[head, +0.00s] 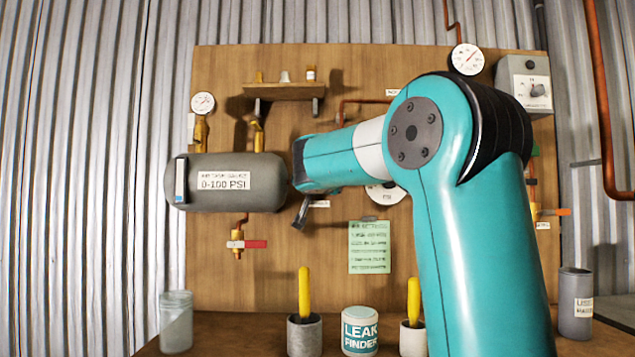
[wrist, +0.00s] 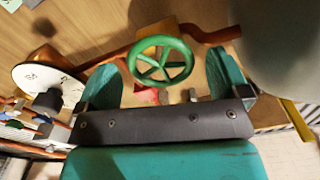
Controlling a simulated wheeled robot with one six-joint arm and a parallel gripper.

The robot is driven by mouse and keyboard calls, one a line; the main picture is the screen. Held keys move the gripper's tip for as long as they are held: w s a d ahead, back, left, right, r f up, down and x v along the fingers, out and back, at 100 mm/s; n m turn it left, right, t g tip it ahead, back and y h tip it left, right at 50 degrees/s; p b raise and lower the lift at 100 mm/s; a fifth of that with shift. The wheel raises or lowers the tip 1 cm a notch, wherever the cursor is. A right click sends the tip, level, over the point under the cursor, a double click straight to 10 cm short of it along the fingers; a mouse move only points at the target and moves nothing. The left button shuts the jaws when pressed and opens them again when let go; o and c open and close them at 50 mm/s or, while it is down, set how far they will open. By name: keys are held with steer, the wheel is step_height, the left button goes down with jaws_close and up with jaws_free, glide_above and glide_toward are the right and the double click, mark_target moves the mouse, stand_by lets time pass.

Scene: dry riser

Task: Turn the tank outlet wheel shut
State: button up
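The green spoked wheel (wrist: 161,60) shows in the wrist view, mounted on a brass-coloured body in a copper pipe run. My gripper (wrist: 164,74) is open, with one teal finger to the left of the wheel and one to the right. A gap shows between each finger and the rim, and I cannot tell how far the fingers reach in depth. In the head view the wheel is hidden behind my arm. The grey tank (head: 235,183), labelled 0-100 PSI, is on the board left of my arm.
A red-handled valve (head: 247,244) hangs below the tank. A white dial (wrist: 40,84) with a dark knob is left of the fingers in the wrist view. A green note (head: 369,247) is on the board. A leak finder tub (head: 360,331) and cups stand on the bench.

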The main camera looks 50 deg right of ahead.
steer(key=b+v, duration=1)
steer(key=v, duration=0.7)
steer(key=shift+s, duration=0.2)
steer(key=shift+a, duration=0.1)
